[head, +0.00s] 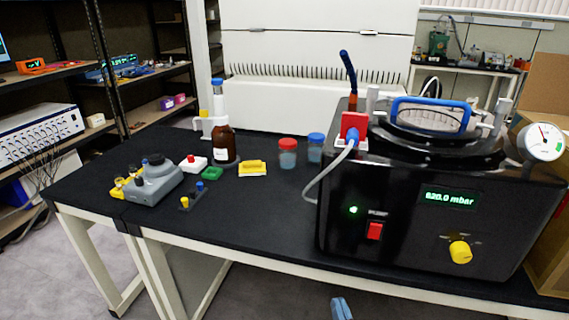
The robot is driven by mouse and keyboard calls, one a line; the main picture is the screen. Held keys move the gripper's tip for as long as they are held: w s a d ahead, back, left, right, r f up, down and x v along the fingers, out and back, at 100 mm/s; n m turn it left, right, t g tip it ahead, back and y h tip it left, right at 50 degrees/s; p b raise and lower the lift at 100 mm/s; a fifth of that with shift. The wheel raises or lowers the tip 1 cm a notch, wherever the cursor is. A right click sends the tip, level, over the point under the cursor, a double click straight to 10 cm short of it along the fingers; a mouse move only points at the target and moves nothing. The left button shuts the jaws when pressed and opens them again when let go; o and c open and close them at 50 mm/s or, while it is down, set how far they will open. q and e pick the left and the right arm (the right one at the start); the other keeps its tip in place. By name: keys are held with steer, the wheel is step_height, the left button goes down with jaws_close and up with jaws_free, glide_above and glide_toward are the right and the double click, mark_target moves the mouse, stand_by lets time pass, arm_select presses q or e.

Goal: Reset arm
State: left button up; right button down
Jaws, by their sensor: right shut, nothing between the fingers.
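My right gripper (341,308) shows only as a small blue-grey tip at the bottom edge, in front of and below the table's front edge. It is shut and empty, apart from everything on the table. The rest of my right arm is out of the picture. My left gripper is not in view. The black freeze dryer (342,215) stands at the right of the table. Its display reads 820.0 mbar, a green light is lit beside a red switch (375,231), and a yellow knob (460,252) sits at the lower right.
The black table (265,215) carries a brown bottle (224,143), red-capped and blue-capped jars (288,155) (316,148), a grey device (155,182) and small coloured items. Its front middle is clear. Shelves stand left; a cardboard box (548,85) stands right.

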arm_select(q)
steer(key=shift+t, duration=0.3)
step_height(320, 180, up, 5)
steer(key=p, duration=0.5)
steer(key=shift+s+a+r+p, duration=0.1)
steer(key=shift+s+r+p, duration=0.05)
steer(key=shift+p, duration=0.15)
arm_select(e)
steer(key=s+d+f+g+h, duration=0.2)
steer(key=s+d+g, duration=0.2)
steer(key=s+d, duration=0.4)
steer(key=s+d+f+g+h, duration=0.2)
steer(key=s+d+g, duration=0.3)
steer(key=s, duration=1.1)
steer(key=d+f, duration=0.1)
steer(key=d, duration=0.1)
steer(key=shift+d+m, duration=0.3)
steer(key=shift+d, duration=0.05)
